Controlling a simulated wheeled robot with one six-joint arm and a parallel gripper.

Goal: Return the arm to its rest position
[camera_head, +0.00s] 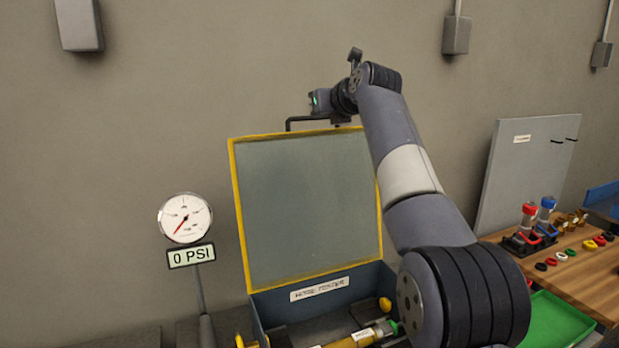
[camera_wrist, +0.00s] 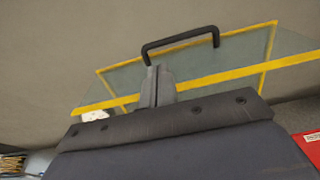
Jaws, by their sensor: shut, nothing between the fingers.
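My arm rises from the lower right of the head view and bends over the top right corner of a raised, yellow-edged lid (camera_head: 305,205). My gripper (camera_wrist: 157,76) shows in the wrist view with its fingers together and nothing between them. The lid's black handle (camera_wrist: 180,40) appears just beyond the fingertips there; I cannot tell the exact gap. The handle also shows on the lid's top edge in the head view (camera_head: 300,119). My fingers are hard to make out in the head view.
The open box (camera_head: 290,310) holds a yellow and green cylinder (camera_head: 360,337). A gauge (camera_head: 185,218) reading 0 PSI stands left of the lid. At right are a wooden table (camera_head: 575,275) with small colored parts, a green tray (camera_head: 555,325) and a grey panel (camera_head: 520,175).

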